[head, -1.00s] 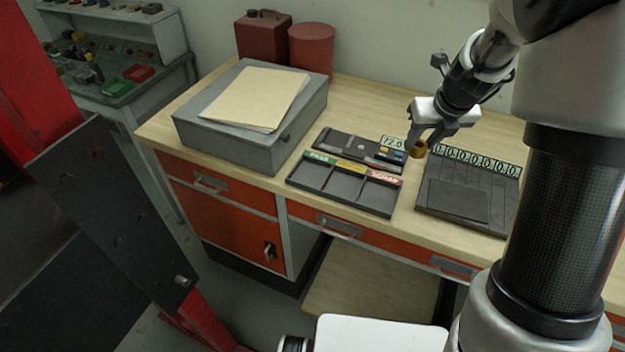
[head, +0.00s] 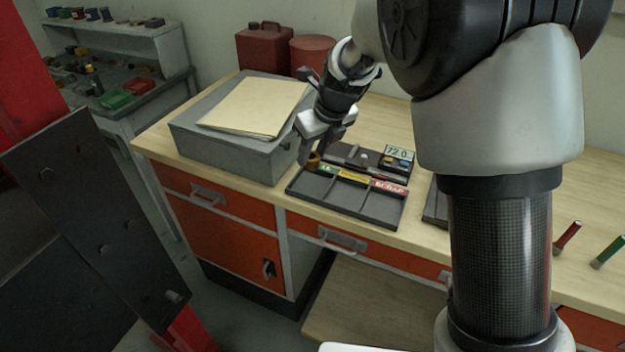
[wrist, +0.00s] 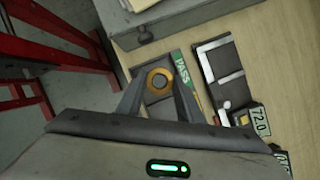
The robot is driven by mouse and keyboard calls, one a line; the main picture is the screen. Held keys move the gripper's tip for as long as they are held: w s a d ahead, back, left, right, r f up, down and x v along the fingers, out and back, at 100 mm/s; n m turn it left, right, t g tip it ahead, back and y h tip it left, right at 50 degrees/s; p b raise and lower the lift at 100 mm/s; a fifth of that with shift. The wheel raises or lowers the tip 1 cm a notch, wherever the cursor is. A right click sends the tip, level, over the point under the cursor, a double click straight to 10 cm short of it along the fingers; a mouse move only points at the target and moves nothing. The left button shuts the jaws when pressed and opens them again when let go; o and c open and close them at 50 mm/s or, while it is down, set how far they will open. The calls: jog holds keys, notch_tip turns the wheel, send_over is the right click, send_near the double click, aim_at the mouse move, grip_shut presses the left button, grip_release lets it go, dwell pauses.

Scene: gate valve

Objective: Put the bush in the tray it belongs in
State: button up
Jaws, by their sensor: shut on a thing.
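The bush, a small brass ring (head: 313,160), is held between the fingertips of my gripper (head: 308,158). In the wrist view the bush (wrist: 159,79) shows its round hole between the two fingers. My gripper is shut on it, above the left compartment of the sorting tray (head: 345,199). That compartment has a green label (wrist: 182,70) reading PASS. The middle label (head: 354,177) is yellow and the right label (head: 390,187) is red and reads SCRAP. The exact height of the bush above the tray floor I cannot tell.
A gauge unit with a 72.0 display (head: 398,152) lies behind the tray. A grey box (head: 230,147) with papers on top stands close left of my gripper. A red and a green-handled tool (head: 608,251) lie at the right.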

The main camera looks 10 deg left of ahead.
aim_at(315, 168)
jog(key=shift+f+b, duration=0.4)
jog(key=shift+f, duration=2.9)
jog(key=shift+f, duration=0.2)
jog(key=o, duration=1.3)
jog(key=shift+c, duration=0.2)
jog(key=shift+r, duration=0.3)
jog(key=p+v, duration=0.1)
jog(key=v, duration=1.1)
jog(key=shift+d, duration=0.15)
